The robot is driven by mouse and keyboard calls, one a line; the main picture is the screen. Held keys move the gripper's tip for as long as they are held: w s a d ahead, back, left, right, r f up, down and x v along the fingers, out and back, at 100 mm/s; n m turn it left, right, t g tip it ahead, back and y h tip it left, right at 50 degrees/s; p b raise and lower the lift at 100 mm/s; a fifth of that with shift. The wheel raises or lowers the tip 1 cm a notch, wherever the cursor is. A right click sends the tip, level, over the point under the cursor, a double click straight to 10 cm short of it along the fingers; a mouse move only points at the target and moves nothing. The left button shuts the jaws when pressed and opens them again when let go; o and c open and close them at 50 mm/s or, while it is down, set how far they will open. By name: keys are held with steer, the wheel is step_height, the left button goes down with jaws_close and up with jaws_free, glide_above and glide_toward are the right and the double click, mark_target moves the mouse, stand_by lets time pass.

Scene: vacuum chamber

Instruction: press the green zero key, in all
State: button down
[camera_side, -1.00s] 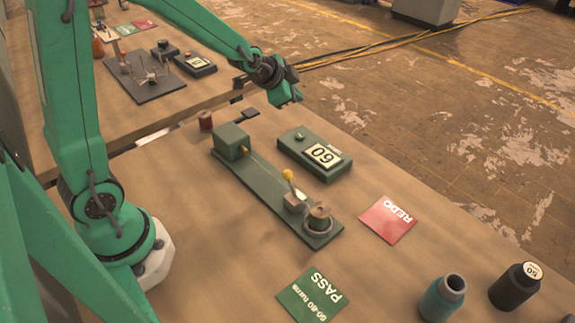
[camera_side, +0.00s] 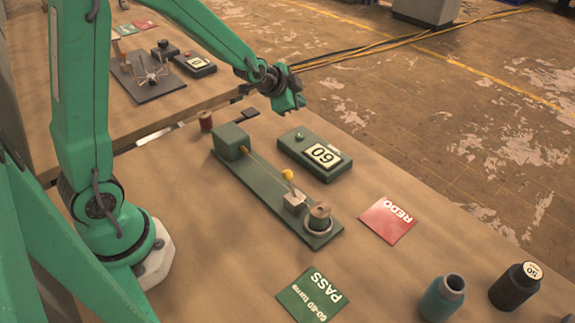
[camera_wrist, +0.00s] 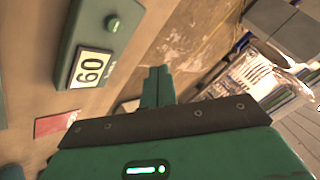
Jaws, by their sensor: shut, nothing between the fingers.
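The counter box (camera_side: 292,151) is a dark green block on the bench, its white display (camera_side: 322,155) reading 60. The round green key (camera_side: 299,136) sits on its top, toward the end nearer my gripper. In the wrist view the key (camera_wrist: 112,24) and the display (camera_wrist: 91,69) show at upper left. My gripper (camera_side: 287,110) is shut and empty. It is in the air above and behind the box in the side view, apart from the key. In the wrist view its closed fingers (camera_wrist: 158,78) point away, to the right of the box.
A green winding rig (camera_side: 262,186) with a yellow ball and spool stands left of the box. A red REDO card (camera_side: 388,221) and green PASS card (camera_side: 311,294) lie in front. A second bench holds more items.

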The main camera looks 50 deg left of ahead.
mark_target(297, 137)
steer(key=shift+f, duration=3.9)
steer(key=shift+f, duration=0.2)
steer(key=shift+f, duration=0.2)
steer(key=shift+f, duration=0.45)
steer(key=shift+r, duration=0.85)
steer(key=shift+r, duration=0.1)
stand_by(0.4)
steer(key=shift+r, duration=2.4)
